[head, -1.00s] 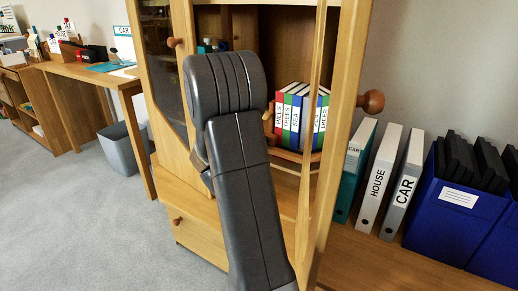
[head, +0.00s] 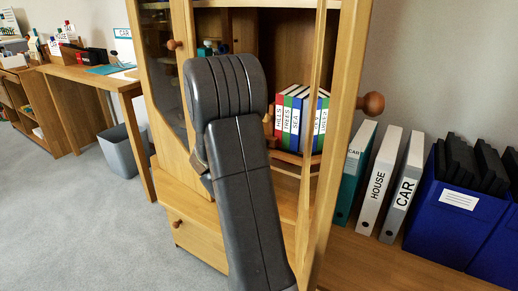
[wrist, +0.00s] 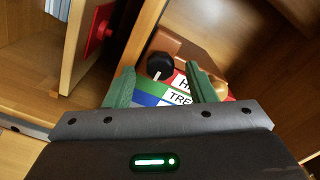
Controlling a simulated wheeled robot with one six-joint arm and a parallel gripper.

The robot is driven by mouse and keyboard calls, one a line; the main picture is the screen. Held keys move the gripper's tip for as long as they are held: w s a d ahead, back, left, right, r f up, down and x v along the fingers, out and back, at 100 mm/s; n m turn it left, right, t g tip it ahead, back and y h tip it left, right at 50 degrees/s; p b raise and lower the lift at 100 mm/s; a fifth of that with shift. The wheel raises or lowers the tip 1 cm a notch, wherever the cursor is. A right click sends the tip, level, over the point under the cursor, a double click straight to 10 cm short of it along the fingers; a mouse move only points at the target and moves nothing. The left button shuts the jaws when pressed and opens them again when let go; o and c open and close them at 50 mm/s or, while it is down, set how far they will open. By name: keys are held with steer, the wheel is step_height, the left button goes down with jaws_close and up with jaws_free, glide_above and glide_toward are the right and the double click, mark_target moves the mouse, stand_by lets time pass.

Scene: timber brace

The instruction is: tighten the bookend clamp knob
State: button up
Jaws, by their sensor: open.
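The black clamp knob (wrist: 160,66), with a pale mark on it, shows in the wrist view beside the brown wooden bookend (wrist: 176,42). My gripper (wrist: 160,72) has its two green fingers spread, one on each side of the knob in the picture. I cannot tell whether either finger touches it. The row of books (wrist: 180,98) lies partly behind the fingers, with a red and a green spine showing. In the head view the books (head: 299,118) stand upright in the cabinet. My arm hides the knob and gripper there.
The cabinet's open door (head: 340,140), with a round wooden knob (head: 372,103), stands right of the books. Binders (head: 377,182) and a blue box (head: 455,212) stand further right.

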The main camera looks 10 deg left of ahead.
steer(key=p+v, duration=0.3)
steer(key=v, duration=1)
steer(key=shift+s, duration=0.4)
steer(key=shift+w+a, duration=0.1)
steer(key=b+x, duration=0.3)
steer(key=x, duration=1)
steer(key=shift+w, duration=0.35)
